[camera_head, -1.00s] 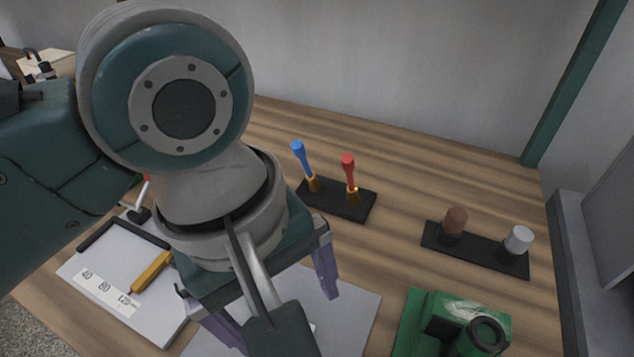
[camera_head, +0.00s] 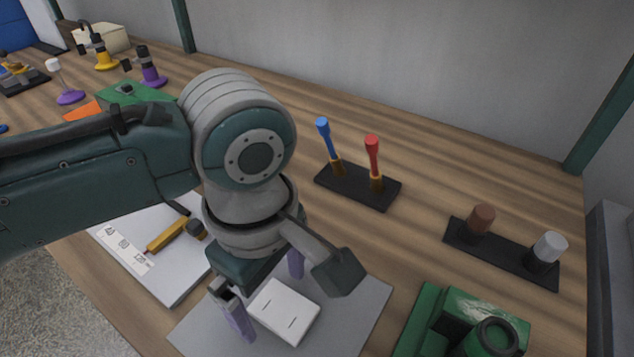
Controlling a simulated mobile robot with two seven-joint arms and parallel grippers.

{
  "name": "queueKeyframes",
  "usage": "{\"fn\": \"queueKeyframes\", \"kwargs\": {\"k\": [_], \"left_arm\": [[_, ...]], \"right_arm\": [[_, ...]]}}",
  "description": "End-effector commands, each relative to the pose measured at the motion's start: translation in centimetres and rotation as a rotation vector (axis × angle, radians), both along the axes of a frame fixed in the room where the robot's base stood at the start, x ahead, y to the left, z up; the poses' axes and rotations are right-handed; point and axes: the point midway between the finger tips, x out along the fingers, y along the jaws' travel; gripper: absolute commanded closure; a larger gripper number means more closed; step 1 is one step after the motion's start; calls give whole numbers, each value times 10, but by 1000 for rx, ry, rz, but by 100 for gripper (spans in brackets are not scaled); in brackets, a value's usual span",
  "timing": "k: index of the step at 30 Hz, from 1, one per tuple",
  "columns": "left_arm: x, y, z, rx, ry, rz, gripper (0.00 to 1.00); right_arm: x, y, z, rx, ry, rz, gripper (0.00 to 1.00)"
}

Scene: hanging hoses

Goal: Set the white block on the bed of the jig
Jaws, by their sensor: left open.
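The white block (camera_head: 285,312) is a flat, pale square piece with dark slits on its top. It lies on a grey mat (camera_head: 349,325) at the bottom centre. My left gripper (camera_head: 266,291) is open. One purple finger is at the block's left edge and the other is by its far edge; I cannot tell whether either touches it. The plate with a printed scale and a yellow handle, left of the mat, appears to be the jig; its pale bed (camera_head: 178,284) is partly hidden by my left arm. My right gripper is out of view.
Blue and red tools stand in a black rack (camera_head: 357,186) behind the mat. A brown and a grey cylinder stand on a black strip (camera_head: 500,252) at right. A green device (camera_head: 462,325) is at lower right. Several small items stand at far left.

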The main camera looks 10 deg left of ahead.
Motion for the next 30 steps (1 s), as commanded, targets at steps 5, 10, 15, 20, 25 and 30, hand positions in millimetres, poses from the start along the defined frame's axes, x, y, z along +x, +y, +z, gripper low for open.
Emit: {"fn": "queueKeyframes", "kwargs": {"k": [5,10,15,20,25,30], "left_arm": [[0,0,-8,-2,-2,-1,3],[0,-1,-8,-2,-2,-1,6],[0,-1,-7,-2,-2,-2,25],[0,-1,-7,-2,-2,-2,43],[0,-1,-7,-1,-1,-1,62],[0,0,-7,-1,-1,-1,81]], "right_arm": [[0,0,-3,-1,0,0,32],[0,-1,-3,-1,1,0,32],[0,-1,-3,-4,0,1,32],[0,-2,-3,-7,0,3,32],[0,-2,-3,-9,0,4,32],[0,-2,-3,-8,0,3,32]]}}
